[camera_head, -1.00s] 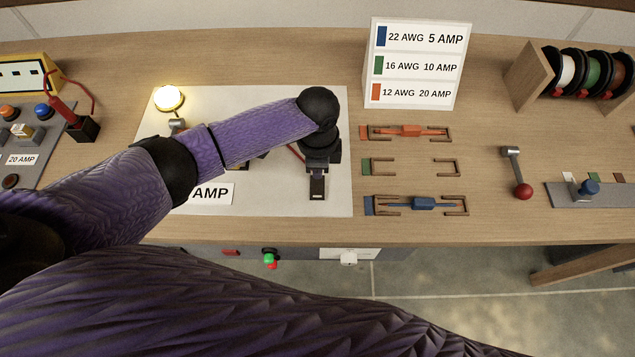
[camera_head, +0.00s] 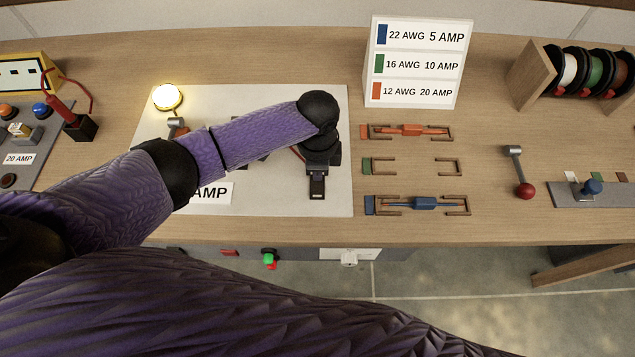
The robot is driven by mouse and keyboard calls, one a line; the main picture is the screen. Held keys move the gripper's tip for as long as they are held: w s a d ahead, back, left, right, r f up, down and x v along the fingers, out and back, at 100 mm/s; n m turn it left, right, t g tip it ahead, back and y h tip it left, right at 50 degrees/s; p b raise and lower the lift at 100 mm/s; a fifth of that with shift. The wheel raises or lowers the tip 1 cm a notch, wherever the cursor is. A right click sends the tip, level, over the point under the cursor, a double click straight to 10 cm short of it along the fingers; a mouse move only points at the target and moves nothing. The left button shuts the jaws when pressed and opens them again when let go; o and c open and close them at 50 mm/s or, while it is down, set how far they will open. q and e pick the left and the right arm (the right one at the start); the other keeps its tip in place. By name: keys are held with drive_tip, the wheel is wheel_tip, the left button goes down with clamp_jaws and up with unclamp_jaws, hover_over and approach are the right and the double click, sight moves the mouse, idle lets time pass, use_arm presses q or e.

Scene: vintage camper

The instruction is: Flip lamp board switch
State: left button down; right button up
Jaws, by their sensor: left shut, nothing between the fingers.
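The lamp board (camera_head: 335,110) is a pale flat panel on the wooden bench. A round lamp (camera_head: 168,97) glows at its upper left. A small grey metal part (camera_head: 176,123) stands just below the lamp, partly behind my arm; I cannot tell whether it is the switch. My left arm crosses the board from the left and hides much of its middle. My left gripper (camera_head: 317,190) points down over the right part of the board, shut and empty. I see no switch clearly at its fingertips. My right gripper is out of view.
A wire chart (camera_head: 415,65) stands at the back. Fuse holders (camera_head: 447,166) lie right of the board, with orange and blue fuses. Farther right are a red-knobbed lever (camera_head: 524,190) and a spool rack (camera_head: 525,77). A red probe (camera_head: 63,112) stands in a black block at left.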

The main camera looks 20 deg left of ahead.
use_arm(q)
drive_tip(key=shift+f+b, duration=0.35)
drive_tip(key=shift+f, duration=0.3)
wheel_tip(320, 180, up, 7)
drive_tip(key=p, duration=0.7)
drive_tip(key=shift+p, duration=0.3)
drive_tip(key=shift+r, duration=0.2)
drive_tip(key=shift+f, duration=0.2)
